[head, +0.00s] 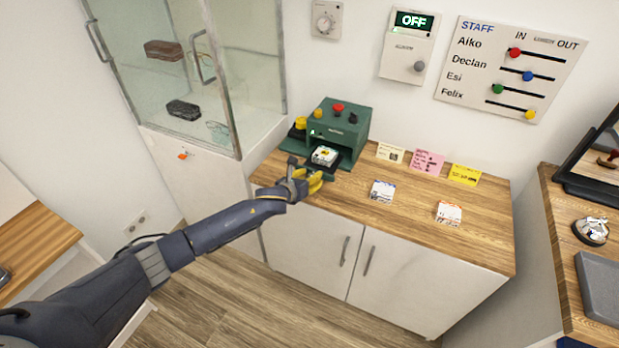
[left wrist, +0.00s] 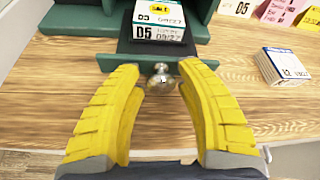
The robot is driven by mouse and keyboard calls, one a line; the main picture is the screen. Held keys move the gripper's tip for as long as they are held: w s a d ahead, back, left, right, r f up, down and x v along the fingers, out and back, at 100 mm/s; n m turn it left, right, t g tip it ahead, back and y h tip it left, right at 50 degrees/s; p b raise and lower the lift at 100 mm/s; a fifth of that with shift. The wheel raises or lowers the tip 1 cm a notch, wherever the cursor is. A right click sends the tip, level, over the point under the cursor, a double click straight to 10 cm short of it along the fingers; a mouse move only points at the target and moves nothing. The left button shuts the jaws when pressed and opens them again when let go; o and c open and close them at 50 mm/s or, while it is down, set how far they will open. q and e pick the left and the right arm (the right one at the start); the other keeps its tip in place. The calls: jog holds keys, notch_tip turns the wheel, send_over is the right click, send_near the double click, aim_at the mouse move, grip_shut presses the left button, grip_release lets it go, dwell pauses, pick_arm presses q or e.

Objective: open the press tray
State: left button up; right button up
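The green press (head: 340,128) stands at the back left of the wooden counter. Its dark tray (left wrist: 140,48) juts from the front at the base, and a small white box marked D5 (left wrist: 160,22) lies on it. The box also shows in the head view (head: 325,156). A round metal knob (left wrist: 161,78) sits on the tray's front edge. My left gripper (left wrist: 158,72) is open, its yellow fingers on either side of the knob with gaps between. In the head view, my left gripper (head: 315,182) is at the tray's front and hides the knob. My right gripper is out of view.
A glass cabinet (head: 225,100) stands close on the left.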

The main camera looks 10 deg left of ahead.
pick_arm(q)
jog(key=shift+o, duration=1.4)
jog(key=shift+s, duration=0.1)
jog(key=v, duration=1.2)
